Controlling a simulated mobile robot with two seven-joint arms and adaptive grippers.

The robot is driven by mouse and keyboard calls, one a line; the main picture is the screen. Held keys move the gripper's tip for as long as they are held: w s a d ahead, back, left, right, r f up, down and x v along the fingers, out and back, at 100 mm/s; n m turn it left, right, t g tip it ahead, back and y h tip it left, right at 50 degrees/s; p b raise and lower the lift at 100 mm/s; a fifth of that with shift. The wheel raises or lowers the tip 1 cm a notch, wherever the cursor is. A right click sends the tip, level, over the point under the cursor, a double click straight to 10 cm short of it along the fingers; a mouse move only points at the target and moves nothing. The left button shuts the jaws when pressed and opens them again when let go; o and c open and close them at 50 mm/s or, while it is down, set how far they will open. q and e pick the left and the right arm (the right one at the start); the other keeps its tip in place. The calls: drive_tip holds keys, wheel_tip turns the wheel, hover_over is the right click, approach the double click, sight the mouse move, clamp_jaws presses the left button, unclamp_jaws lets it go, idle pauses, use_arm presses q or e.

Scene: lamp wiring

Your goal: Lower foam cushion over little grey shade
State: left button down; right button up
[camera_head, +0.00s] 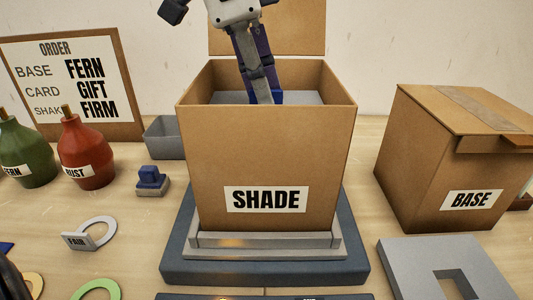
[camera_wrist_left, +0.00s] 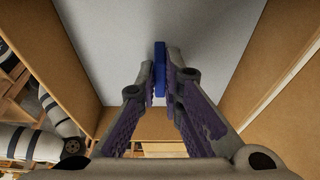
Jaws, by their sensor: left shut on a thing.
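The open cardboard box labelled SHADE (camera_head: 266,150) stands in the middle on a dark blue base. My left gripper (camera_head: 264,97) reaches down into it from above. It is shut on the blue tab (camera_wrist_left: 159,70) of the grey foam cushion (camera_head: 308,97). In the left wrist view the cushion (camera_wrist_left: 110,40) spans most of the space between the box walls and looks roughly flat. The little grey shade does not show; the front wall and the cushion hide what is below. I cannot tell whether the cushion touches anything underneath. My right gripper is not in view.
A closed box labelled BASE (camera_head: 430,160) stands to the right, with a grey slotted plate (camera_head: 415,255) in front. At left are a red bottle (camera_head: 87,155), a green bottle (camera_head: 25,155), an order board (camera_head: 125,80), a grey bin (camera_head: 163,140) and a blue-topped stamp (camera_head: 152,180).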

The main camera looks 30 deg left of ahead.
use_arm(q)
drive_tip(key=shift+f, duration=0.3)
drive_tip(key=shift+f, duration=0.2)
idle(0.3)
drive_tip(key=c, duration=1.2)
unclamp_jaws()
drive_tip(key=shift+c, duration=0.2)
drive_tip(key=shift+r, duration=0.1)
drive_tip(key=shift+r, duration=3.9)
